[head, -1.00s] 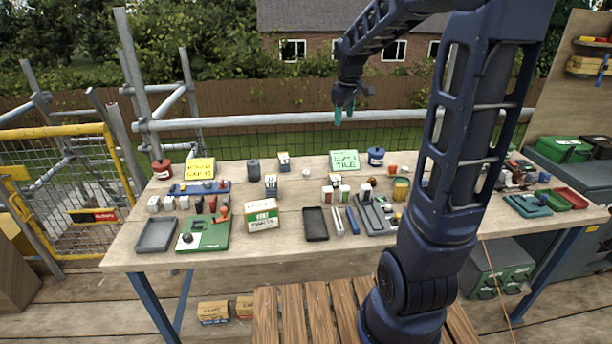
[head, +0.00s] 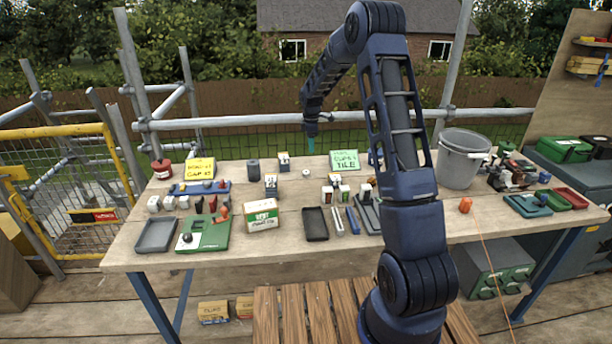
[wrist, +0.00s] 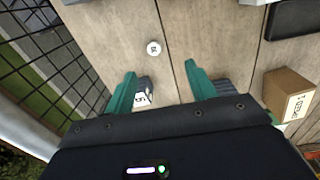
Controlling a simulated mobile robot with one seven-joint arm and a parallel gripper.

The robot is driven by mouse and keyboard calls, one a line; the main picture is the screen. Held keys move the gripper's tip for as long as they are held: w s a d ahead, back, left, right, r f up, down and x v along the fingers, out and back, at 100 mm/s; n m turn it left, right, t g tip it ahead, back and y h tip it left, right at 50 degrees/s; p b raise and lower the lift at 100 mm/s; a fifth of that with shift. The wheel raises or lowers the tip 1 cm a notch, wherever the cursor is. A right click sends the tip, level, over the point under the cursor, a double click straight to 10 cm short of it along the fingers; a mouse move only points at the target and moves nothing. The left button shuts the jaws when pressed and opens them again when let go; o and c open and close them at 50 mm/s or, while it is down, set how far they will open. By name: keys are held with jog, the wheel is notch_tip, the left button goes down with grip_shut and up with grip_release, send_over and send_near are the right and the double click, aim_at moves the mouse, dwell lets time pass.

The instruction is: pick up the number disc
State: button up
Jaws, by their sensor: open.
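The number disc (wrist: 153,47) is a small white round piece with a dark mark on its face, lying flat on the bare wooden table. In the head view it is a small white spot (head: 306,173) near the back middle of the table. My gripper (wrist: 161,72) has its two green fingers spread apart with nothing held between them. In the wrist view the disc shows just beyond the fingertips, roughly in line with the gap. In the head view my gripper (head: 311,145) hangs pointing down above the back of the table, higher than the disc.
A dark block with a white number label (wrist: 142,97) shows near the left finger. A brown labelled box (wrist: 289,95) and a dark tray (wrist: 293,18) lie to the right. Wire mesh (wrist: 45,45) runs along the left. A grey bucket (head: 462,158) stands at the table's right.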

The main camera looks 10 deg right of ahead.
jog(key=n, duration=0.1)
send_over(306, 172)
notch_tip(306, 172, down, 5)
notch_tip(306, 172, down, 10)
jog(key=shift+f, duration=0.15)
dwell(0.4)
jog(key=shift+c, duration=0.3)
jog(key=c, duration=1)
